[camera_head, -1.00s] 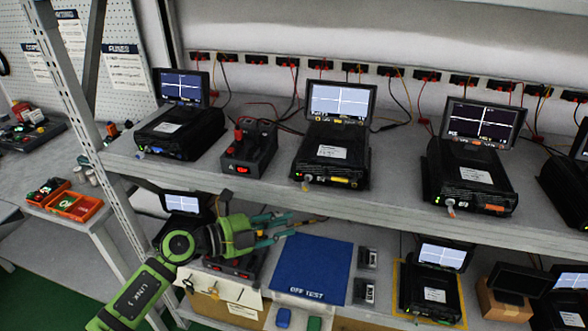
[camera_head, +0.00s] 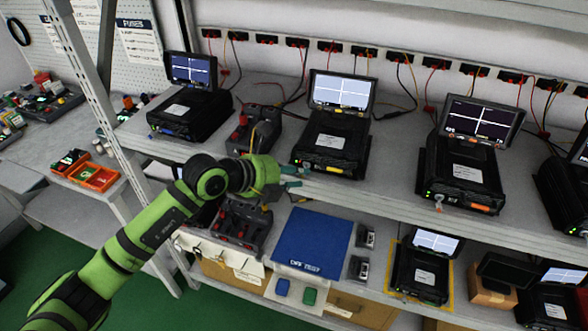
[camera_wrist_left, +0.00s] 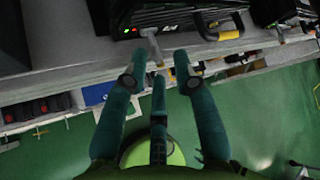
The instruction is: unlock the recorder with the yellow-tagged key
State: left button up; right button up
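My left gripper (camera_head: 292,178) is at the upper shelf's front edge, just in front of the middle recorder (camera_head: 330,140), a black box with a lit raised screen. In the left wrist view its teal fingers (camera_wrist_left: 160,62) are spread apart and hold nothing. A grey key-like piece (camera_wrist_left: 153,42) stands out of the recorder's front (camera_wrist_left: 180,20), just ahead of the fingertips and apparently between them. No yellow tag shows clearly on it. A small yellowish piece (camera_wrist_left: 39,132), perhaps a hanging key, shows at the lower shelf's edge. My right gripper is not in view.
More recorders stand left (camera_head: 190,112) and right (camera_head: 463,165) on the upper shelf. A black box with red terminals (camera_head: 240,222), a blue mat (camera_head: 312,242) and other recorders are on the lower shelf. Green floor is open in front.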

pick_arm(q)
jog(key=shift+f, duration=0.1)
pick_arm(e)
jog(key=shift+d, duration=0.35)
